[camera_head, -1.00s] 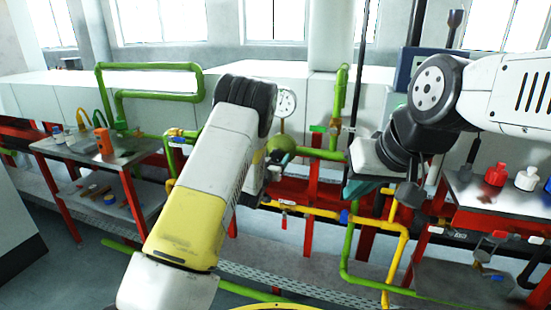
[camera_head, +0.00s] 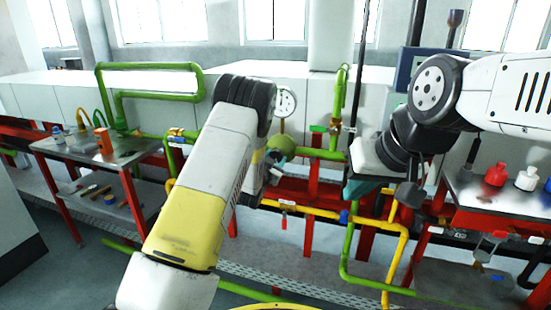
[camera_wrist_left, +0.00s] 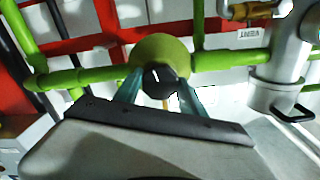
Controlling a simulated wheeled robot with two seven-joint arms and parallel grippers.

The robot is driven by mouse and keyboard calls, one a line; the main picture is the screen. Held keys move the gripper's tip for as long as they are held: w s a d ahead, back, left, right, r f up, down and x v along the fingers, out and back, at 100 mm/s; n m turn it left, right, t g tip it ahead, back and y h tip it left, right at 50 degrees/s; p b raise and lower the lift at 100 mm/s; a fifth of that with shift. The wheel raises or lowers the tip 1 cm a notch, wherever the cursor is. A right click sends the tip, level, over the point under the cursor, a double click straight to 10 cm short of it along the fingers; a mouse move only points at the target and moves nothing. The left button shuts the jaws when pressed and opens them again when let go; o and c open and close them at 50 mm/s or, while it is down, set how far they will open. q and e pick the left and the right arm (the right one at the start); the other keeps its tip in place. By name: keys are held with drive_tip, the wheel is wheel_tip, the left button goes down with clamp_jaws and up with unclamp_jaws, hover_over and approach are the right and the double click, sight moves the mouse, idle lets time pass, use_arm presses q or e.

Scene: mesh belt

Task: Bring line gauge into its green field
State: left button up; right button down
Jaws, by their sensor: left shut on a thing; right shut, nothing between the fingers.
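The line gauge (camera_head: 285,102) is a small white round dial above the green pipe, right of my left wrist. Its needle and coloured field are too small to read. Below it in the head view is an olive dome-shaped regulator (camera_head: 281,145), also at the top centre of the left wrist view (camera_wrist_left: 160,50). A black knob (camera_wrist_left: 160,79) with a white mark is on its near side. My left gripper (camera_wrist_left: 161,92) is shut on this knob, one teal finger on each side; my arm mostly hides it in the head view. My right gripper (camera_head: 357,188) is shut and empty at centre right.
Green pipes (camera_head: 155,67) and yellow pipes (camera_head: 330,213) run along the red frame around the regulator. A side table (camera_head: 135,150) stands left. A table with red and white bottles (camera_head: 525,180) stands right, near my right arm.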

use_arm(q)
drive_tip(key=o, duration=1.4)
drive_tip(key=shift+s, duration=0.1)
drive_tip(key=v, duration=0.7)
drive_tip(key=shift+s+a, duration=0.1)
drive_tip(key=shift+s, duration=0.2)
